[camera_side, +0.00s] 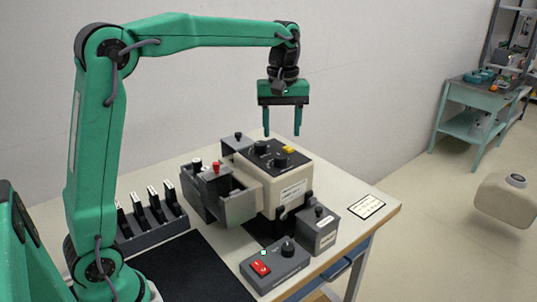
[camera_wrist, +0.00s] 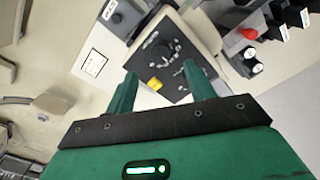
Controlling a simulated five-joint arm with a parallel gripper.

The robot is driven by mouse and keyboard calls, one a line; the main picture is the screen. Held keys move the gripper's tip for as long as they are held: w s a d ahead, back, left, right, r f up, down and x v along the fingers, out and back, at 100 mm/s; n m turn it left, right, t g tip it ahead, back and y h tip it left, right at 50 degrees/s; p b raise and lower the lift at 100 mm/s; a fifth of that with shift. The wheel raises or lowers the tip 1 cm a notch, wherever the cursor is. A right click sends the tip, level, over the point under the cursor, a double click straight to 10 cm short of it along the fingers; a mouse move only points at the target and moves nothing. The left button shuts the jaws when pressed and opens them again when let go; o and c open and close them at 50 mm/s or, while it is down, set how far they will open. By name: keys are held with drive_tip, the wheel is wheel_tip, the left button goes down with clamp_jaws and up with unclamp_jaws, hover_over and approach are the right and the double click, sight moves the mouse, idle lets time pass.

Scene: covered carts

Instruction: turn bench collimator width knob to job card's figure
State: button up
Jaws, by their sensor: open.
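The bench collimator (camera_side: 290,187) is a beige box with a black top panel, which also shows in the wrist view (camera_wrist: 175,88). The panel carries a rear black knob (camera_side: 261,147), a front black knob (camera_side: 280,160) and a yellow button (camera_side: 289,150). I cannot read which knob is for width, or where either one points. The job card (camera_side: 367,207) lies flat at the bench's right, also in the wrist view (camera_wrist: 94,63); its figure is too small to read. My gripper (camera_side: 282,134) is open and empty, pointing down above the panel, apart from the knobs.
A grey housing (camera_side: 237,205) with a red knob adjoins the collimator's left. A grey box (camera_side: 317,235) and a control box with a red switch (camera_side: 261,267) stand in front. A rack (camera_side: 150,225) of several upright pieces stands left, beside a dark mat (camera_side: 185,270).

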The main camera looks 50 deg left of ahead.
sight(280, 156)
drive_tip(key=shift+f, duration=3.65)
drive_tip(key=c, duration=1)
drive_tip(key=shift+m, duration=0.4)
drive_tip(key=m, duration=0.9)
drive_tip(key=shift+s+a, duration=0.1)
